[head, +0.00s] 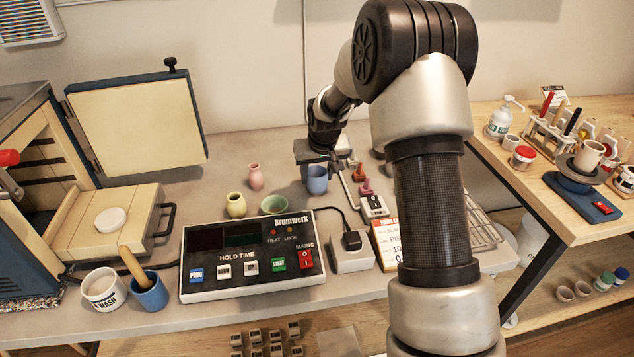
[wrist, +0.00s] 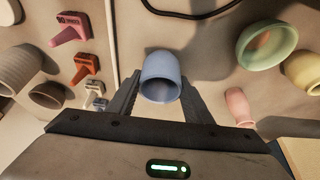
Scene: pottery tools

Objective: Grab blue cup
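A small plain blue cup (head: 317,181) stands on the grey bench near the middle, just below my gripper (head: 314,158) in the head view. In the wrist view the blue cup (wrist: 161,72) sits between the two fingers of my gripper (wrist: 160,85), with its mouth toward the camera. One finger is on each side, close to the cup wall. The fingers are spread about as wide as the cup, and I cannot tell whether they touch it. A second, darker blue cup (head: 150,293) with a wooden-handled tool in it stands at the front left, beside a white cup.
A green bowl (head: 274,204), a yellow pot (head: 236,205) and a pink vase (head: 255,177) stand left of the blue cup. A control box (head: 249,255) is in front, and an open kiln (head: 40,190) at left.

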